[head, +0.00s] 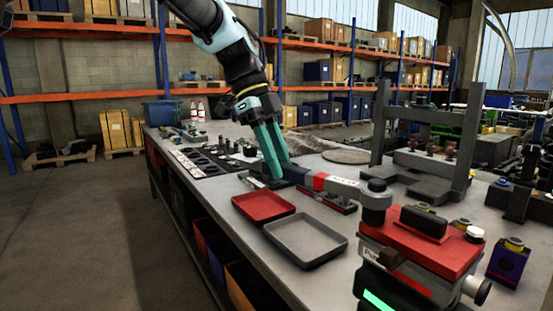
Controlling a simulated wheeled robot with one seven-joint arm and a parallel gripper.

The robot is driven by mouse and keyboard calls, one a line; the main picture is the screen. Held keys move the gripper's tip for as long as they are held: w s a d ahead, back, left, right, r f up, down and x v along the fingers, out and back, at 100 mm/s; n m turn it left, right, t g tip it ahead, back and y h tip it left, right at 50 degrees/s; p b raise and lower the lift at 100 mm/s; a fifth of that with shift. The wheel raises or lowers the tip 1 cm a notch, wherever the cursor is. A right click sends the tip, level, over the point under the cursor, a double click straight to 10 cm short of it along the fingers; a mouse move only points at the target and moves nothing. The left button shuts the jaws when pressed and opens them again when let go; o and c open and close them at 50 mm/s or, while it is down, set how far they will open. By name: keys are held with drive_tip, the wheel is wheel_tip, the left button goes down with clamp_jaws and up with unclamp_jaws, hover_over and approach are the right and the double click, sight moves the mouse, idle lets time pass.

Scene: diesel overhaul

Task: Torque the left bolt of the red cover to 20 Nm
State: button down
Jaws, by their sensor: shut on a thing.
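My gripper (277,155) is shut on the dark handle end of a torque wrench (343,187) above the bench. The wrench is grey with a red band and lies nearly level, pointing right. Its round head (376,189), with a socket below, is at the far left corner of the red cover (432,252). The cover sits on a block in the right foreground, with a black part on top. A pale-topped bolt (475,234) shows at its right side. The left bolt is not visible, and I cannot tell whether the socket is seated on it.
A red tray (263,206) and a grey tray (305,241) lie in front of the wrench. A dark press frame (463,135) stands behind it. A blue block (508,262) is at the right. Small parts fill the bench's far left.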

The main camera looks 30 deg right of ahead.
drive_tip(key=shift+d+r, duration=0.15)
drive_tip(key=shift+d, duration=0.05)
drive_tip(key=shift+w+d+m+p, duration=0.15)
drive_tip(key=shift+d+m+p, duration=0.15)
drive_tip(key=shift+d+p, duration=0.05)
drive_tip(key=shift+d, duration=0.1)
idle(0.4)
drive_tip(key=shift+d+p, duration=0.25)
drive_tip(key=shift+p, duration=0.05)
drive_tip(key=shift+r+p, duration=1.4)
drive_tip(key=shift+r, duration=0.3)
